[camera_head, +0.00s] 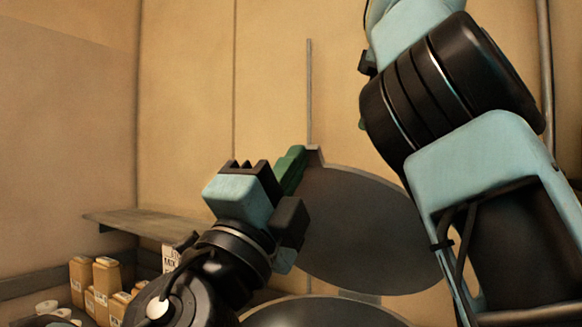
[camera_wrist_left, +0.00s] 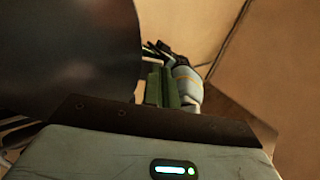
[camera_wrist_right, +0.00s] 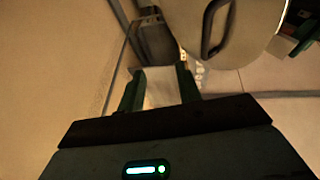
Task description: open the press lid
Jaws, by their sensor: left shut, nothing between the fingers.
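The press lid (camera_head: 365,230) is a dark round plate standing steeply raised above a lower round plate (camera_head: 320,314). In the left wrist view the lid (camera_wrist_left: 70,55) fills the upper left. My left gripper (camera_head: 290,168) is shut and empty beside the lid's upper left edge; I cannot tell if it touches. Its green fingers show together in the left wrist view (camera_wrist_left: 160,86). My right gripper (camera_wrist_right: 160,92) has its green fingers apart, with a pale surface showing between them. Its fingers are hidden in the head view.
A pale round surface with a dark curved handle (camera_wrist_right: 214,28) shows in the right wrist view; I cannot tell whether it is the lid's other side. A shelf (camera_head: 150,222) and several tan packages (camera_head: 106,275) stand at left. My right arm covers the right side.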

